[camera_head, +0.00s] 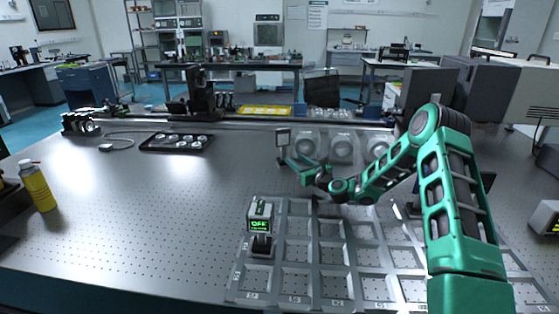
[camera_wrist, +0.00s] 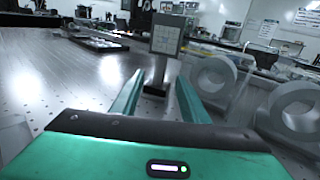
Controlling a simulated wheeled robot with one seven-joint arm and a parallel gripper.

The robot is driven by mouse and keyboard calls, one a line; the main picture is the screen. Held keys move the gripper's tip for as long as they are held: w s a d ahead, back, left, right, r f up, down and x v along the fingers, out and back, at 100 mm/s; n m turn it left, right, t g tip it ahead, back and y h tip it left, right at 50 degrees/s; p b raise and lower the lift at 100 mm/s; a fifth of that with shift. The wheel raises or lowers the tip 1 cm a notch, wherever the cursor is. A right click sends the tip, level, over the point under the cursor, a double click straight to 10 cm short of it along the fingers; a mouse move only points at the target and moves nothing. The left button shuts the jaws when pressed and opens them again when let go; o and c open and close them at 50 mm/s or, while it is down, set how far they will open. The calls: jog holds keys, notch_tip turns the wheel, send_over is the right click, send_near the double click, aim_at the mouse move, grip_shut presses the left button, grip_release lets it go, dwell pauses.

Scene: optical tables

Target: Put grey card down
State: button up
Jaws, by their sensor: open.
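The grey card (camera_wrist: 166,34) stands upright on a short dark post on the optical table, ahead of my gripper (camera_wrist: 160,92) in the wrist view. In the head view the card (camera_head: 283,136) is small and stands near the table's middle, left of the round grey parts. My gripper (camera_head: 294,163) reaches in toward the foot of its post. The two green fingers are apart, with the post showing between and just beyond their tips. I cannot tell whether a finger touches the post.
Round grey parts (camera_head: 342,146) stand just right of the card. A black tray (camera_head: 176,149) lies left. A yellow bottle (camera_head: 37,187) stands far left. The table's left middle is clear.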

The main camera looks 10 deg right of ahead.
aim_at(285, 152)
jog(key=x, duration=1)
jog(key=shift+w, duration=0.4)
grip_shut()
